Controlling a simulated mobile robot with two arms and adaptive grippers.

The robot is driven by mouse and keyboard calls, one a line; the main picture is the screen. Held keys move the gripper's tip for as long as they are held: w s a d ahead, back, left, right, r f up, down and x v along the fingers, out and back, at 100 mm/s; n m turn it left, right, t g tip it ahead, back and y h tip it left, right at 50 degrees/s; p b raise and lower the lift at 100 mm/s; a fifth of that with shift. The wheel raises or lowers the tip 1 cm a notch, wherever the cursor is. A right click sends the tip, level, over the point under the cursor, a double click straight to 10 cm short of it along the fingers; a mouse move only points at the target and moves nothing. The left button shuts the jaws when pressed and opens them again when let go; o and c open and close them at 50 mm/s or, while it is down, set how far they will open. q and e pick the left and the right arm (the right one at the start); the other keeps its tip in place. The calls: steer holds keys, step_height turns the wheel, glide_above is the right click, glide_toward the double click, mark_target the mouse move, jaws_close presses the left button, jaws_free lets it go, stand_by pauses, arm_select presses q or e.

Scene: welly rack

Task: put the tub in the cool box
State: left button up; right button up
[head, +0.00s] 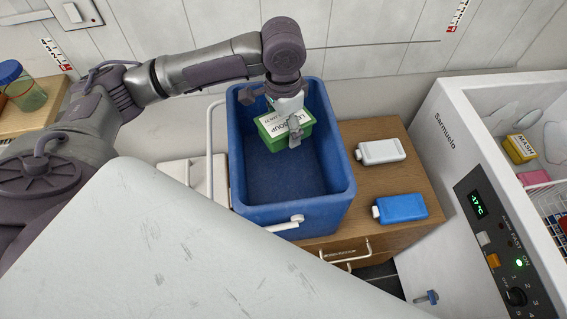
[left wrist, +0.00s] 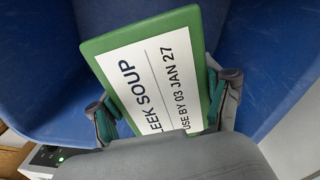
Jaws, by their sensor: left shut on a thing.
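The tub (head: 286,132) is green with a white label reading "LEEK SOUP", use by 03 JAN 27. In the head view it is within the open blue cool box (head: 338,185), near its back wall. How far it is above the floor of the box is hard to tell. My left gripper (head: 273,117) reaches down from above and is shut on the tub, with a finger on either side. The left wrist view shows the tub (left wrist: 150,75) tilted in the picture between the fingers, blue walls around it. My right gripper is not in view.
The cool box stands on a wooden cabinet (head: 385,185), beside a white bottle-like pack (head: 381,151) and a blue one (head: 402,208). An open white freezer (head: 455,130) stands at right. A large pale panel (head: 170,250) fills the front left. A blue-lidded jar (head: 25,90) stands far left.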

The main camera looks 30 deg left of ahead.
arm_select(q)
steer(key=w+a+f+m, duration=0.3)
steer(key=w+f+m, duration=0.1)
steer(key=b, duration=0.1)
glide_toward(284, 161)
steer(key=shift+w+a+f, duration=0.2)
steer(key=shift+w+a, duration=0.25)
steer(key=shift+a, duration=0.1)
steer(key=shift+w+a+f, duration=0.25)
steer(key=shift+w+a, duration=0.2)
steer(key=shift+a, duration=0.05)
steer(key=shift+f, duration=0.35)
step_height(284, 161, down, 4)
steer(key=shift+r+b, duration=0.15)
steer(key=shift+b, duration=0.3)
steer(key=shift+f, duration=0.55)
steer(key=shift+f, duration=0.1)
